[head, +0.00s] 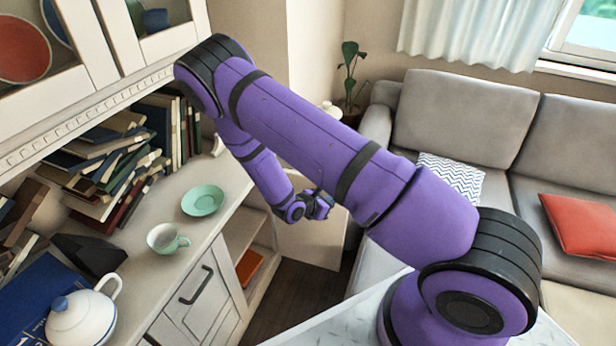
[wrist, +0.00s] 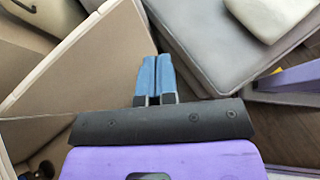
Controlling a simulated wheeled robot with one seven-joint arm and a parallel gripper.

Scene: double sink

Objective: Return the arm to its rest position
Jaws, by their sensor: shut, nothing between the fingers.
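My purple arm reaches from the lower right of the head view up to the cabinet, then folds down at the elbow. My gripper (wrist: 157,75) shows in the wrist view with its two blue fingers side by side, touching, and nothing between them. In the head view the wrist end hangs in front of the cabinet's open side, and the fingers there are too small to make out.
A green saucer (head: 203,200), a cup (head: 167,239) and a white teapot (head: 82,318) stand on the cabinet top, left of my forearm. Piled books (head: 110,165) lie behind. A grey sofa (head: 455,125) with a red pillow (head: 583,231) is at right.

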